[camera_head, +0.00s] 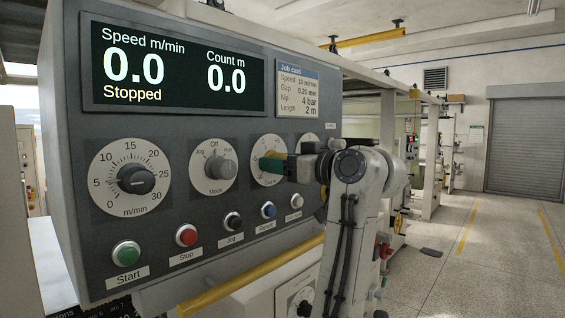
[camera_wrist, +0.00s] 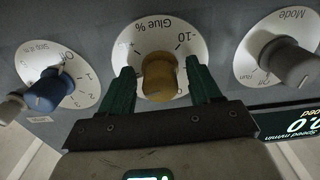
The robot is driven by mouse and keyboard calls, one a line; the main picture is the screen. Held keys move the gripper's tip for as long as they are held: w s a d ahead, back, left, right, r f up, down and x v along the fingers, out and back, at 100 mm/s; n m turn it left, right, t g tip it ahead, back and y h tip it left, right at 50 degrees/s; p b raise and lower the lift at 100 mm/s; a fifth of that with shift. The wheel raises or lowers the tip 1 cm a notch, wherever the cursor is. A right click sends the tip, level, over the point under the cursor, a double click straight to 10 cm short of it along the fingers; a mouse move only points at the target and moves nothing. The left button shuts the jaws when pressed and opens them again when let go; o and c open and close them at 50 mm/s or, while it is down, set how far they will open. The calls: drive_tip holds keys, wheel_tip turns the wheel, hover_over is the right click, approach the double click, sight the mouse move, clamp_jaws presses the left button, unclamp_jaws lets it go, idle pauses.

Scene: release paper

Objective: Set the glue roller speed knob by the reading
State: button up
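The yellow glue knob (camera_wrist: 160,77) sits on a white dial marked "Glue %" (camera_wrist: 168,34), upside down in the wrist view. A "+" and "-10" show on its scale. My gripper (camera_wrist: 159,66) has its two green fingers on either side of the knob, with a gap on each side. In the head view, my gripper (camera_head: 268,163) is at the third dial (camera_head: 266,147) and hides most of it, including the knob. The display (camera_head: 175,65) reads speed 0.0 m/min, count 0.0 m, "Stopped".
Left of my gripper are the mode knob (camera_head: 217,169) and speed knob (camera_head: 136,179). A blue knob (camera_wrist: 48,90) shows left in the wrist view. Below are several push buttons, including green Start (camera_head: 126,255) and red Stop (camera_head: 187,236). A job card (camera_head: 298,90) is above. Floor is open at right.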

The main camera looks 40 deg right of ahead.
drive_tip(key=c, duration=1)
drive_tip(key=shift+m, duration=0.4)
drive_tip(key=o, duration=1.1)
drive_tip(key=shift+c, duration=0.2)
drive_tip(key=s+b, duration=0.3)
drive_tip(key=s, duration=0.7)
drive_tip(key=shift+s+d, duration=0.2)
drive_tip(key=shift+s, duration=0.2)
